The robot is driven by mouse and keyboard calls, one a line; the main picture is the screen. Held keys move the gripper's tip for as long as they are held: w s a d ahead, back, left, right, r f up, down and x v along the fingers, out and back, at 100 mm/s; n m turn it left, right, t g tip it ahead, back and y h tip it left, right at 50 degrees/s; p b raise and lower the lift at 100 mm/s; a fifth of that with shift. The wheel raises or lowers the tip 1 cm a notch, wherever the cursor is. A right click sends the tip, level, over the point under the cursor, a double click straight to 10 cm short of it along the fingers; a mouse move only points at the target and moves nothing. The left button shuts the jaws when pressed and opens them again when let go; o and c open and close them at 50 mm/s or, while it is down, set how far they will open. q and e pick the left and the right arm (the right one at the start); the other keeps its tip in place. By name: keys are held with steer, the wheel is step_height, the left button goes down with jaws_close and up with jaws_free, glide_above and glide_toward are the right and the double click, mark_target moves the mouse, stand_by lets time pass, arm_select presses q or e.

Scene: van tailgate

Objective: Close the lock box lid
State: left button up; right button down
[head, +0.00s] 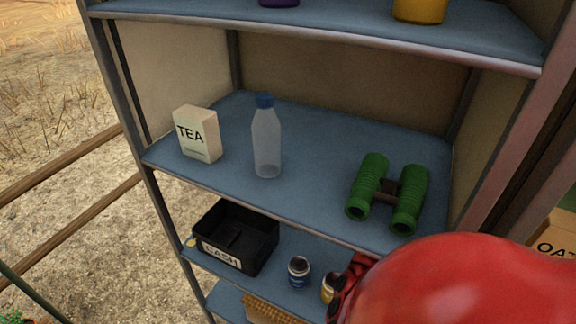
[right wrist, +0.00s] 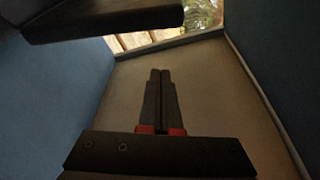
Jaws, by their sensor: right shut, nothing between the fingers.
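The lock box (head: 222,262) is a black box with a white CASH label on its front wall. It stands at the left of the shelf below the middle one in the head view. Its top is open and its dark inside shows; I cannot clearly make out the lid's outline. In the right wrist view a dark slab at the top left (right wrist: 100,20) looks like part of this box, but I cannot tell which part. My right gripper (right wrist: 160,72) is shut and empty, apart from that slab. In the head view my red right arm hides it. My left gripper is not in view.
On the box's shelf (head: 266,275) stand a blue-labelled jar (head: 299,271) and a yellow-labelled jar (head: 328,287). The middle shelf above holds a tea carton (head: 197,135), a bottle (head: 267,140) and green binoculars (head: 388,192). A pale panel (right wrist: 215,85) lies ahead of my right gripper.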

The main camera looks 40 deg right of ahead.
steer(key=w+f+p, duration=0.1)
steer(key=w+p, duration=0.2)
steer(key=w, duration=0.6)
steer(key=a, duration=0.1)
steer(key=s+a+r+p, duration=0.1)
steer(key=s+a+p, duration=0.1)
steer(key=a, duration=0.1)
steer(key=shift+r, duration=0.2)
